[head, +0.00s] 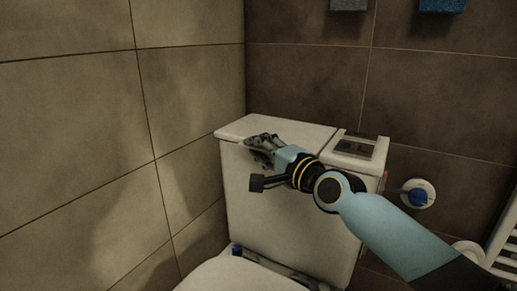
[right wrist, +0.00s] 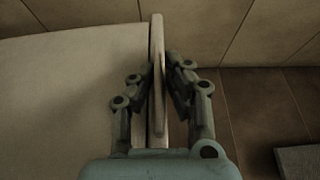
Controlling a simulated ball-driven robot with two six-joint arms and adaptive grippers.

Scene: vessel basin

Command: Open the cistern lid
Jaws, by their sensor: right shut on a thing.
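The white cistern (head: 290,220) stands against the tiled wall in the head view. Its cistern lid (head: 300,128) lies flat across the left and middle of the top, and looks closed. My right gripper (head: 262,148) is at the lid's front edge, left of the middle. In the right wrist view its two fingers (right wrist: 163,80) stand on either side of a thin pale edge, the lid's edge (right wrist: 157,40), and are shut on it. The fingers hide part of that edge. My left gripper is in neither view.
A separate section with a dark panel (head: 354,147) tops the cistern's right end. A round valve with a blue knob (head: 418,194) is on the wall at right, near a white radiator (head: 503,245). The toilet seat lid (head: 240,275) is below. The left wall is close by.

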